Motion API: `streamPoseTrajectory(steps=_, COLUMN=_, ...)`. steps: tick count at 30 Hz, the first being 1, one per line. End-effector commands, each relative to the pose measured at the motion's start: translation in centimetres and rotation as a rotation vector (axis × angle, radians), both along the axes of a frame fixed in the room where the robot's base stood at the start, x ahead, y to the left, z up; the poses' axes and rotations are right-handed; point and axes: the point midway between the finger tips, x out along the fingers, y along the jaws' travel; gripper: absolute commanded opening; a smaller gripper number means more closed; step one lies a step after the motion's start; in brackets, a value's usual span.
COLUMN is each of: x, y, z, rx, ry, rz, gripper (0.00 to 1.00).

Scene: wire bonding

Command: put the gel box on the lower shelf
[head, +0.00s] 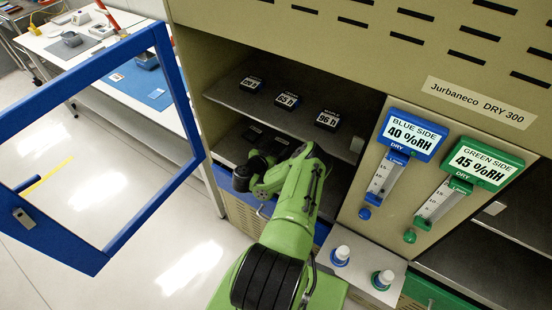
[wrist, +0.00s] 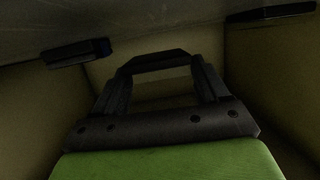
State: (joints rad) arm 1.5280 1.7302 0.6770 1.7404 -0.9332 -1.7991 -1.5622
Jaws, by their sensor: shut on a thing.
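My gripper (wrist: 160,72) is shut on a dark, flat gel box (wrist: 155,59), which spans its two fingertips in the wrist view. In the head view my green arm reaches into the lower compartment of the cabinet, and its links hide the fingers and the held box. The lower shelf (head: 226,149) is a grey plate in shadow, with dark boxes (head: 254,132) towards its back. In the wrist view a grey surface runs along the top, with one dark box (wrist: 75,53) at the left and another (wrist: 270,13) at the right. I cannot tell whether the held box touches the shelf.
The upper shelf (head: 222,92) carries three labelled black boxes (head: 287,100) above my arm. The blue-framed door (head: 150,215) stands open at the left. Flow gauges (head: 390,172) and a ledge with two capped knobs (head: 341,254) are at the right.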

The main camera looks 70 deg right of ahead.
Motion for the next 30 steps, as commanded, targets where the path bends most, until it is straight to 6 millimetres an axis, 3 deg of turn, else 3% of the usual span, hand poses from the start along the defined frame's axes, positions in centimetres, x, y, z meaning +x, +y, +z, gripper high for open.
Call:
streamPoseTrajectory(steps=1, x=0.0, y=-0.1, z=-1.5, rx=0.0, ry=-0.002, rz=-0.004, gripper=0.44)
streamPoseTrajectory(steps=5, x=0.2, y=-0.2, z=-3.2, rx=0.0, ry=-0.001, rz=-0.012, gripper=0.44)
streamPoseTrajectory(steps=16, x=0.2, y=-0.3, z=-3.1, rx=0.0, ry=0.001, rz=-0.013, gripper=0.44)
streamPoseTrajectory(steps=17, x=0.2, y=-0.3, z=-3.1, rx=0.0, ry=0.0, rz=-0.014, gripper=0.77)
streamPoseTrajectory(steps=21, x=0.2, y=-0.3, z=-3.0, rx=0.0, ry=0.001, rz=-0.013, gripper=0.98)
streamPoseTrajectory(steps=30, x=0.2, y=-0.3, z=-2.8, rx=0.0, ry=0.001, rz=-0.013, gripper=0.99)
